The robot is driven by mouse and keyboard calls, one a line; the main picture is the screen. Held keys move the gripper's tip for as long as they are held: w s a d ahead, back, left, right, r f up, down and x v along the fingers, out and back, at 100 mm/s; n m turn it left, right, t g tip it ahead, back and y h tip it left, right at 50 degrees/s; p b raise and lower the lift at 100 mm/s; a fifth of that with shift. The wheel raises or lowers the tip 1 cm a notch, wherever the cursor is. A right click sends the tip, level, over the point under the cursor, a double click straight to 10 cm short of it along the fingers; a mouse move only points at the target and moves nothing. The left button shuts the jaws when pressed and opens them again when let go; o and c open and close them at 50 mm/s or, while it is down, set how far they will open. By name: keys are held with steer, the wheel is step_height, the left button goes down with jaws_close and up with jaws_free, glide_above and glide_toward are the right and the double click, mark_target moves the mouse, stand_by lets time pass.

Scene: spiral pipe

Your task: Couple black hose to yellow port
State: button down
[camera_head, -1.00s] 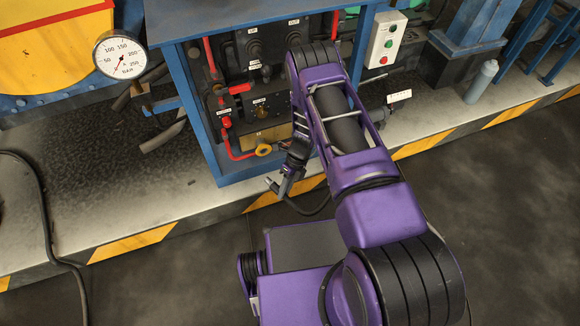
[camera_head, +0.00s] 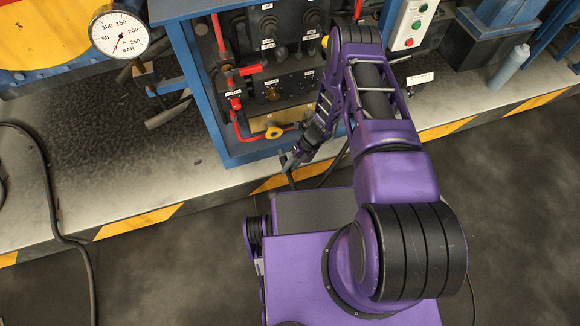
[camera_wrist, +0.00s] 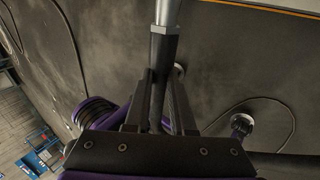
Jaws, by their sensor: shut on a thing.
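The yellow port (camera_head: 274,133) is a yellow ring low on the front of the blue-framed panel in the head view. My gripper (camera_head: 294,158) is just below and right of it, apart from it in the picture. In the wrist view, my gripper (camera_wrist: 163,100) has its two dark fingers shut on the black hose's end (camera_wrist: 163,50), a dark hex fitting with a silver tip pointing away from the gripper. In the head view, the black hose (camera_head: 328,172) hangs in a dark curve behind my arm. The exact gap between fitting and port cannot be told.
Red pipes (camera_head: 238,125) and a red valve handle (camera_head: 250,69) sit left of and above the port. A pressure gauge (camera_head: 119,35) stands at the left. A grey bottle (camera_head: 511,66) stands on the right ledge.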

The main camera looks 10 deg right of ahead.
mark_target(282, 151)
steer(key=shift+w+a, duration=0.2)
steer(key=shift+w, duration=0.7)
steer(key=shift+w+a, duration=0.25)
steer(key=shift+w, duration=0.7)
steer(key=shift+w+a, duration=0.2)
steer(key=shift+w, duration=0.7)
steer(key=shift+w, duration=0.1)
steer(key=shift+w+a, duration=0.25)
steer(key=shift+w, duration=0.65)
steer(key=shift+w, duration=0.3)
steer(key=shift+w+a, duration=0.15)
steer(key=shift+w, duration=0.5)
steer(key=shift+w+a+r, duration=0.15)
steer(key=shift+w, duration=0.25)
steer(key=shift+w+a+r, duration=0.1)
steer(key=shift+w+a, duration=0.05)
steer(key=shift+w, duration=0.25)
steer(key=c, duration=0.7)
jaws_free()
steer(key=shift+s+f, duration=0.1)
steer(key=shift+s+d, duration=0.1)
steer(key=shift+s, duration=0.05)
